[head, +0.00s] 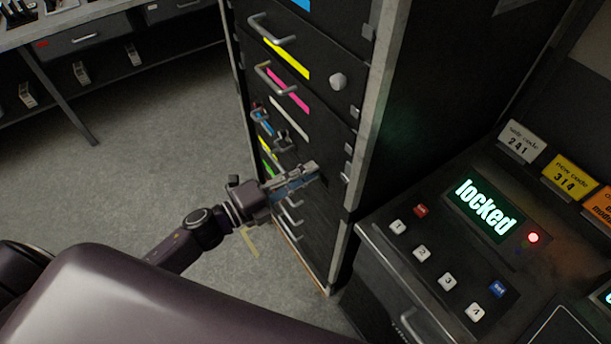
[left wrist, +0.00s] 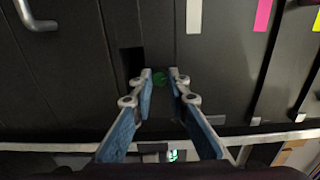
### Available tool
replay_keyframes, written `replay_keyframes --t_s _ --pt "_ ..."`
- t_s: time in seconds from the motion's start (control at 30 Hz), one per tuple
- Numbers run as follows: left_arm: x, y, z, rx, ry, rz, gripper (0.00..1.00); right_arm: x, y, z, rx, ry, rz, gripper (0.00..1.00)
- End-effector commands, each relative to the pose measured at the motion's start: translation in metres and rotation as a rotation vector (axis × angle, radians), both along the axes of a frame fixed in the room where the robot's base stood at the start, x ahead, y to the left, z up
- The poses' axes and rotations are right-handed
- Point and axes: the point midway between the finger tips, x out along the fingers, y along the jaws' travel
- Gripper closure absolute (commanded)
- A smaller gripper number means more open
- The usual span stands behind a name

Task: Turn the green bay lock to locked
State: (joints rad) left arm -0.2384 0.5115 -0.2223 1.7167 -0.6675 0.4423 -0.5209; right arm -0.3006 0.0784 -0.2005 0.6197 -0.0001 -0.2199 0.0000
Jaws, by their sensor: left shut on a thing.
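How far the lock is turned cannot be told. My right gripper is not in view.
The rack has drawers with metal handles (head: 272,30) and coloured strips (head: 287,58). To the right stands a console with numbered buttons, a screen (head: 484,211) reading "locked" and a red lamp (head: 533,238). The floor (head: 150,130) left of the rack is clear.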

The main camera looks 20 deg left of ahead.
Motion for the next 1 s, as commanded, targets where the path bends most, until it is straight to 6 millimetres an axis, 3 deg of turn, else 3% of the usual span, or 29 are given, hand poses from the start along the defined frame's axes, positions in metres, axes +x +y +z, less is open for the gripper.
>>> replay_keyframes --t_s 0.4,1.0 --pt "-0.001 0.000 -0.003 0.176 -0.135 -0.001 1.00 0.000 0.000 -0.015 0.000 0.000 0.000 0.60" --pt "-0.001 0.000 -0.002 0.213 -0.161 -0.001 1.00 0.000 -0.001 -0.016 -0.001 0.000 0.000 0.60"
